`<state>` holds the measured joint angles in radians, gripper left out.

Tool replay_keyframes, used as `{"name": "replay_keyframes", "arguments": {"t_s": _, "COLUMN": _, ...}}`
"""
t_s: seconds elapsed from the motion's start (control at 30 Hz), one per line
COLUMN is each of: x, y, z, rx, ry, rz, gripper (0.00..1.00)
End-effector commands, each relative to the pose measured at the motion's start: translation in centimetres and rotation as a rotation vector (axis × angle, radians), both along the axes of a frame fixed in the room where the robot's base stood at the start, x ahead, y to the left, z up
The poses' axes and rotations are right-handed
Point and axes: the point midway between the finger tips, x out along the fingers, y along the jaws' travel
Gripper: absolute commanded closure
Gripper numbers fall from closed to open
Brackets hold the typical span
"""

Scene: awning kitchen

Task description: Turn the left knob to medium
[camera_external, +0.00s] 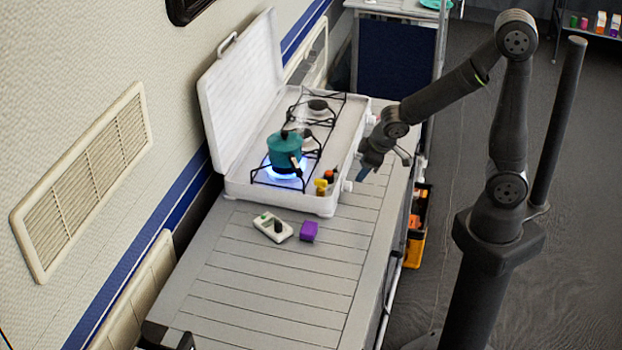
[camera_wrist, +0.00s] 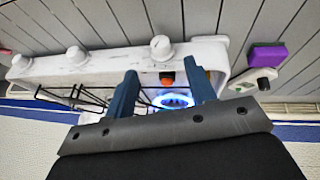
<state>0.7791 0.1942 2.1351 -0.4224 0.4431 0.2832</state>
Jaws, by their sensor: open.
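The white camping stove (camera_external: 275,200) has its lid up and a row of white knobs on its front side. The near-end knob (camera_external: 347,186), beside the lit burner, shows in the wrist view (camera_wrist: 161,47) just beyond the fingertips. The middle knob (camera_wrist: 76,55) and far knob (camera_wrist: 19,62) are to its left there. My gripper (camera_external: 368,170) is beside the stove's front, its blue fingers spread. In the wrist view my gripper (camera_wrist: 160,76) is open and empty, pointing toward the near-end knob, apart from it. The knob's exact setting is too small to read.
A teal kettle (camera_external: 284,152) stands over the blue flame (camera_wrist: 173,101). Small bottles (camera_external: 325,182) stand on the stove's near front corner. A purple block (camera_external: 309,231) and white device (camera_external: 272,227) lie on the slatted counter (camera_external: 270,290), mostly clear nearer the camera.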

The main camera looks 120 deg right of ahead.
Motion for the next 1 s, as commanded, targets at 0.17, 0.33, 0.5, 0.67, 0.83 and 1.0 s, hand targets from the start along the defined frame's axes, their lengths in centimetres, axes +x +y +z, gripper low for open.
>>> {"name": "replay_keyframes", "arguments": {"t_s": 0.17, "x": 0.3, "y": -1.0, "z": -2.3, "rx": 0.002, "ry": 0.004, "rz": 0.0, "gripper": 0.5}}
{"name": "replay_keyframes", "arguments": {"t_s": 0.33, "x": 0.6, "y": -1.9, "z": -4.3, "rx": 0.001, "ry": 0.003, "rz": 0.0, "gripper": 0.5}}
{"name": "replay_keyframes", "arguments": {"t_s": 0.5, "x": 1.0, "y": -2.7, "z": -6.1, "rx": 0.001, "ry": 0.002, "rz": 0.001, "gripper": 0.5}}
{"name": "replay_keyframes", "arguments": {"t_s": 0.67, "x": 1.2, "y": -3.2, "z": -7.3, "rx": 0.0, "ry": 0.001, "rz": -0.001, "gripper": 0.5}}
{"name": "replay_keyframes", "arguments": {"t_s": 0.83, "x": 1.3, "y": -3.5, "z": -7.9, "rx": 0.0, "ry": 0.0, "rz": 0.0, "gripper": 0.5}}
{"name": "replay_keyframes", "arguments": {"t_s": 1.0, "x": 1.3, "y": -3.5, "z": -8.0, "rx": 0.0, "ry": -0.002, "rz": 0.0, "gripper": 0.5}}
